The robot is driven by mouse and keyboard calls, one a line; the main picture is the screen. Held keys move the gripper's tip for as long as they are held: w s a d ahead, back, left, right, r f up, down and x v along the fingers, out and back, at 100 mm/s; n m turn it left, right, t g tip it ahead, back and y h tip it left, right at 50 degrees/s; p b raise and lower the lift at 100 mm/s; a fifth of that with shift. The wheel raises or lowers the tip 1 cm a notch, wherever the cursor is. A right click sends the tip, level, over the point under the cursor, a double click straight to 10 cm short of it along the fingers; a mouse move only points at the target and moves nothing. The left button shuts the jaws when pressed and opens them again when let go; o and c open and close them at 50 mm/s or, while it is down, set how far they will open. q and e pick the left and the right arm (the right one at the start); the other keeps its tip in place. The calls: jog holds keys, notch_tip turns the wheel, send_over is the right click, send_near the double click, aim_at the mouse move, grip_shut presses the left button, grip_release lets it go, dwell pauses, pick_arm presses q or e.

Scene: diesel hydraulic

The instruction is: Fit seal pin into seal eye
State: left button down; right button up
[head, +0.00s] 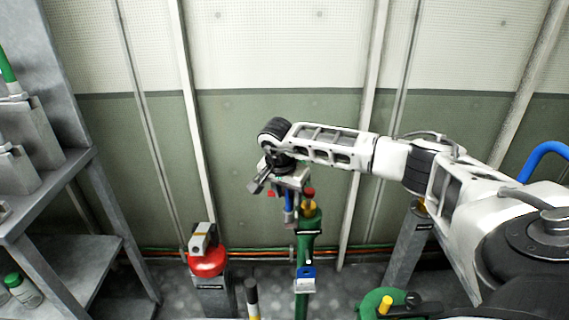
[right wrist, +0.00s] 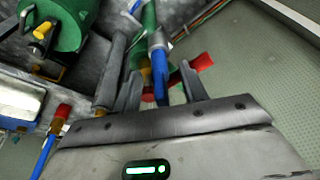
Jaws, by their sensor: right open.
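My right gripper (head: 285,190) is in front of the green wall, above a green post (head: 303,255). It also shows in the right wrist view (right wrist: 158,88), with its two fingers apart. A blue rod (right wrist: 159,75) shows between the fingertips; I cannot tell whether they touch it. A red bar (right wrist: 202,62) shows beside and partly behind the fingers. The blue rod hangs below the gripper in the head view (head: 289,205). A red-and-yellow cap (head: 309,196) tops the post. I cannot make out clearly which parts are the seal pin and seal eye. My left gripper is not in view.
A blue-and-white block (head: 305,281) is on the post. A red-topped cylinder (head: 207,262) stands left of it, and a green drum (head: 378,303) lower right. Grey shelving (head: 75,170) fills the left. Pipes (head: 265,251) run along the wall's foot.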

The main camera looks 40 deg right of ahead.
jog(key=v, duration=1.5)
jog(key=shift+r, duration=0.3)
jog(key=shift+s+d, duration=0.1)
